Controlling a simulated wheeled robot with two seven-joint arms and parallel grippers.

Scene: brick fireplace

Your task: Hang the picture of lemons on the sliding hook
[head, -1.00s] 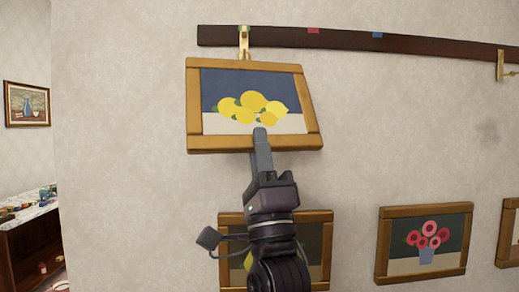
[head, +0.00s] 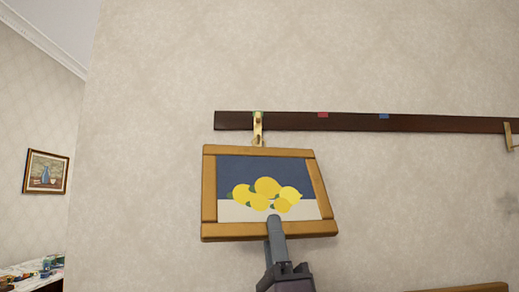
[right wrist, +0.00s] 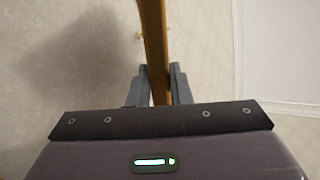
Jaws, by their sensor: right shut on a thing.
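The picture of lemons (head: 219,231) has a wooden frame and shows yellow lemons on a white and dark blue ground. My right gripper (head: 273,222) is shut on its lower edge and holds it up near the wall, slightly tilted. In the right wrist view the frame (right wrist: 153,35) shows edge-on between the two fingers (right wrist: 155,82). The brass sliding hook (head: 258,130) hangs on the dark rail (head: 350,122), directly above the frame's top edge. Its lower end meets the frame's top in the head view; I cannot tell whether they are engaged. My left gripper is out of view.
The rail carries a red mark (head: 323,115) and a blue mark (head: 384,116). A second brass hook (head: 509,137) is at the right. Another frame's top edge (head: 460,288) shows at bottom right. A vase picture (head: 46,172) hangs at far left, above a cluttered counter (head: 38,272).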

